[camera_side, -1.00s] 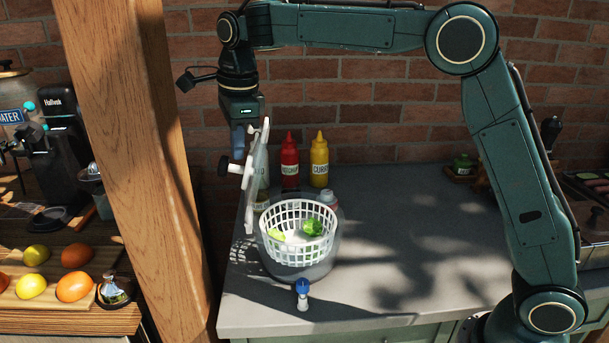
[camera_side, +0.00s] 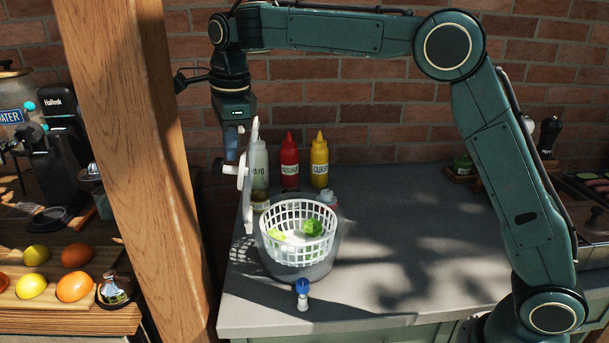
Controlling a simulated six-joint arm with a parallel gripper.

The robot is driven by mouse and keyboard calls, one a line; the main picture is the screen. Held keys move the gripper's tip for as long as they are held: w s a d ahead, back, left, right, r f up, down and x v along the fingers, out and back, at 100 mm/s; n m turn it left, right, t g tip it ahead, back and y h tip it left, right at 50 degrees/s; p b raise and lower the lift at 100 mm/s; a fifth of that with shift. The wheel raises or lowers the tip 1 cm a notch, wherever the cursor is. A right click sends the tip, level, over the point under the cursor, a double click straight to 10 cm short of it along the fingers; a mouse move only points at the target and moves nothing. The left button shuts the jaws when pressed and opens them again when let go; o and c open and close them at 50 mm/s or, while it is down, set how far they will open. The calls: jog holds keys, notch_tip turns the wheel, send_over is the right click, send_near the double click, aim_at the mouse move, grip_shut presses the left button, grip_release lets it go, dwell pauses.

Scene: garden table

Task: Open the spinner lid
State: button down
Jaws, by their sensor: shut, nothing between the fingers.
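The salad spinner's outer bowl (camera_side: 300,270) stands on the counter, with a white slotted basket (camera_side: 298,250) inside it. Green leafy pieces (camera_side: 313,228) lie in the basket. The white lid (camera_side: 248,190) stands up nearly edge-on at the bowl's left rim, so the basket is uncovered. A dark knob (camera_side: 218,166) sticks out from the lid's left side. My gripper (camera_side: 231,158) points down beside the upper lid, close to the knob. It is shut and empty. Whether it touches the lid is hard to tell.
Mayo (camera_side: 259,165), ketchup (camera_side: 289,163) and yellow curry (camera_side: 319,162) bottles stand behind the spinner. A small blue-topped part (camera_side: 302,290) is at the bowl's front. A wooden post (camera_side: 150,170) rises to the left. The counter (camera_side: 420,250) is clear to the right.

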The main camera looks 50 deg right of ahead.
jog(key=shift+s+d+r, duration=0.1)
jog(key=shift+s+d, duration=0.8)
jog(key=s+d+f, duration=0.3)
jog(key=d, duration=0.1)
jog(key=s+d+f+t+y, duration=0.1)
jog(key=s+d+f, duration=0.3)
jog(key=s+d+f+t+y, duration=0.1)
jog(key=s+d+f, duration=0.2)
jog(key=d, duration=0.2)
jog(key=shift+s+f, duration=0.2)
jog(key=shift+s, duration=0.15)
jog(key=v, duration=1)
jog(key=s+a+n+t+h, duration=0.1)
jog(key=s+a+n, duration=0.3)
jog(key=s+n, duration=0.8)
jog(key=shift+s+a+n, duration=0.2)
jog(key=shift+a+n, duration=0.15)
jog(key=shift+n, duration=0.85)
